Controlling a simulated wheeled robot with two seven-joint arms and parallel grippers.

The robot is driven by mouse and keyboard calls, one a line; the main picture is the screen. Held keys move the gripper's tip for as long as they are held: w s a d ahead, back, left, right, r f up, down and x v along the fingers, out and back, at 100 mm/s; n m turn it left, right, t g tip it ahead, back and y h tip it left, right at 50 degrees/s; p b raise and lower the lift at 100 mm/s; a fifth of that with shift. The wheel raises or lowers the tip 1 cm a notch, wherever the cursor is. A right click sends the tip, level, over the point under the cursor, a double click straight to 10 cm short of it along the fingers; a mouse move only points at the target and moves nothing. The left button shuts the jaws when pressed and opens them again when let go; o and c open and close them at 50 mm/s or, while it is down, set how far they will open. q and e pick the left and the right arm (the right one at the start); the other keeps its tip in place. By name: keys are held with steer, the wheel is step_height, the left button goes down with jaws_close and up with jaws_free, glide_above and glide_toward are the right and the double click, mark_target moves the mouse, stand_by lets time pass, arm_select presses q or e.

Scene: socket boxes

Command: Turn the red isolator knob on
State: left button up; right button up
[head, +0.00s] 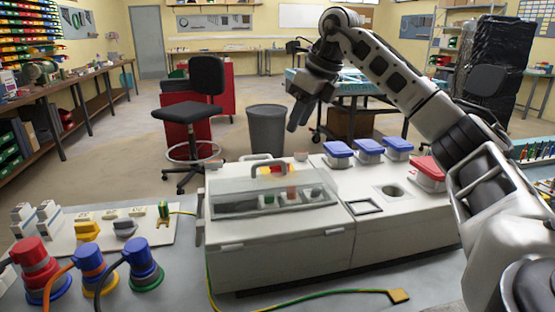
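A pale grey socket box (280,245) stands on the bench in the middle of the head view. Its clear lid (235,186) looks closed, with a grey handle on top. Behind the lid, small red and yellow parts (291,193) show among grey ones. I cannot tell for sure which one is the red isolator knob, or how it is turned. My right gripper (299,115) hangs in the air above and behind the box, pointing down and apart from it. Its fingers are dark and overlap, so their opening is unclear. My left gripper is out of view.
The box's right part carries blue covers (368,147), a red cover (428,170) and a round opening. Red and blue plugs (36,270) with cables stand at the lower left beside a switch panel (70,238). A green-yellow wire (330,291) lies along the front.

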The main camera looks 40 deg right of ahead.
mark_target(279, 167)
steer(key=b+x, duration=0.1)
steer(key=x, duration=1.1)
steer(key=shift+r, duration=0.1)
jaws_close()
